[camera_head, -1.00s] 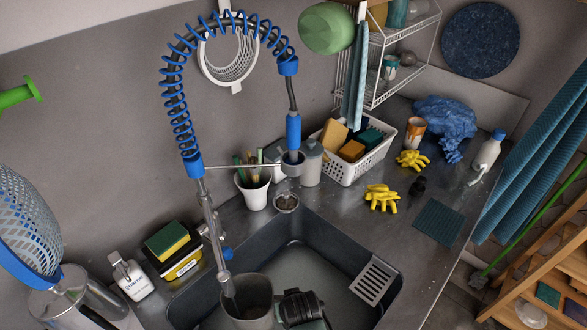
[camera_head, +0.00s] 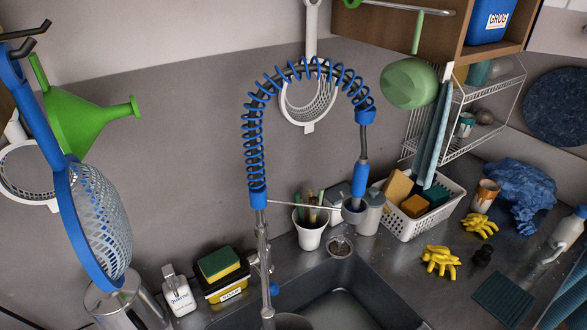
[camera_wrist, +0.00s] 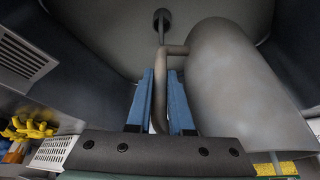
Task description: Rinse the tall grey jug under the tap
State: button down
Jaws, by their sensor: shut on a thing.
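The tall grey jug (camera_wrist: 235,85) fills the right of the wrist view. My gripper (camera_wrist: 160,74) has its blue fingers on either side of the jug's handle (camera_wrist: 171,105) and is shut on it. In the head view only a grey rim, probably the jug's (camera_head: 293,321), shows at the bottom edge, by the foot of the tap. The tap (camera_head: 257,170) has a blue coiled spring hose arching over to a blue spray head (camera_head: 360,180). No water stream is visible. My gripper is out of the head view. The jug's inside is hidden.
The dark sink (camera_head: 350,285) lies below the tap, mostly cut off. Around it stand a brush cup (camera_head: 309,238), a sponge caddy (camera_head: 225,288), a soap bottle (camera_head: 180,295) and a white basket (camera_head: 435,215). Yellow gloves (camera_head: 440,262) lie on the right counter.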

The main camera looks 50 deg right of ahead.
jog(key=shift+s+d, duration=0.25)
jog(key=shift+d, duration=0.2)
jog(key=s+a+p, duration=0.4)
jog(key=s, duration=0.2)
jog(key=shift+s+a, duration=0.3)
dwell(0.4)
jog(key=shift+r+p, duration=0.1)
jog(key=shift+p, duration=0.2)
dwell(0.9)
jog(key=s+a+r+p, duration=0.2)
jog(key=s+r+p, duration=0.2)
jog(key=p, duration=0.1)
jog(key=shift+a+p, duration=0.4)
dwell(1.0)
